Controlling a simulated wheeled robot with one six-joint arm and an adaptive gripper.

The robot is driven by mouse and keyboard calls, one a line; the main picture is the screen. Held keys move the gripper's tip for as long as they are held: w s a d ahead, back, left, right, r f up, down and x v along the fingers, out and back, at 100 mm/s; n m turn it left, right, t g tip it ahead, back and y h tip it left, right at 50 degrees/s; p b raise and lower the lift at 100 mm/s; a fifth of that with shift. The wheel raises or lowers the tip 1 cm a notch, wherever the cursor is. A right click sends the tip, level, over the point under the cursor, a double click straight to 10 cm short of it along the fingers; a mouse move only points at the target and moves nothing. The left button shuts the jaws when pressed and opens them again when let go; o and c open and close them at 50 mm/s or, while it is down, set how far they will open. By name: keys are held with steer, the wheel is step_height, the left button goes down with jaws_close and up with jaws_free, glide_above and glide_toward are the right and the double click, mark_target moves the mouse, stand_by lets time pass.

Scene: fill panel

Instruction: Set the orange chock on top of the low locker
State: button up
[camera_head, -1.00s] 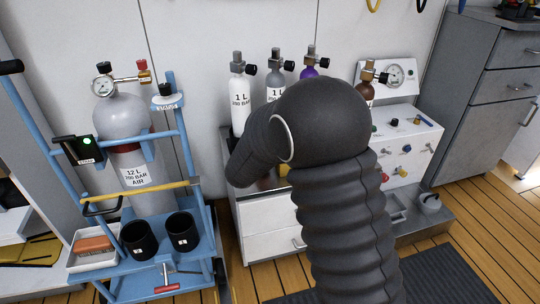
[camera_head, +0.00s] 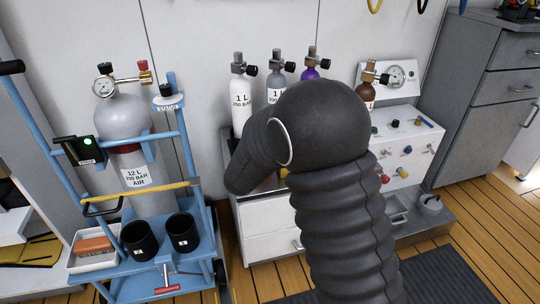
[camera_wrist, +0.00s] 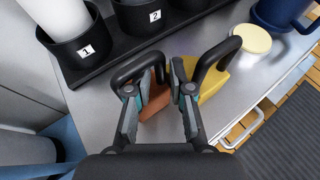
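The orange chock (camera_wrist: 156,104) shows in the wrist view between my fingers, low over or on a grey metal top. My gripper (camera_wrist: 163,86) appears shut on it, with one finger at each side. Parts of the chock are hidden behind the fingers, so I cannot tell whether its underside touches the top. The low locker (camera_head: 268,216) is a white drawer unit with a metal top (camera_wrist: 98,112). In the head view my dark arm hides the gripper and the chock.
A yellow piece (camera_wrist: 212,87) with a black handle stands close at right. A black rack (camera_wrist: 107,55) with numbered cups lies behind, and a blue mug (camera_wrist: 280,12) at upper right. A blue cart (camera_head: 150,285) stands left of the locker.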

steer(key=v, duration=1)
steer(key=s+d+r+m+g+h, duration=0.1)
steer(key=s+d+r+m+g, duration=0.25)
steer(key=s+d+m, duration=0.55)
steer(key=s+d+r+m+g+h, duration=0.2)
steer(key=s+d+r+m+g, duration=0.15)
steer(key=d+m, duration=0.6)
steer(key=s+d+r+m+y, duration=0.2)
steer(key=s+m+y, duration=0.4)
steer(key=s+m, duration=0.6)
steer(key=s, duration=0.4)
steer(key=shift+s+r+g+y, duration=0.15)
steer(key=shift+s+g+y, duration=0.15)
steer(key=shift+s, duration=0.05)
steer(key=shift+o, duration=0.3)
steer(key=shift+s+a+r+m, duration=0.15)
steer(key=shift+s+m, duration=0.1)
steer(key=shift+m, duration=0.4)
steer(key=o, duration=0.4)
steer(key=shift+s+a+y, duration=0.15)
steer(key=shift+y, duration=0.15)
steer(key=shift+c, duration=0.2)
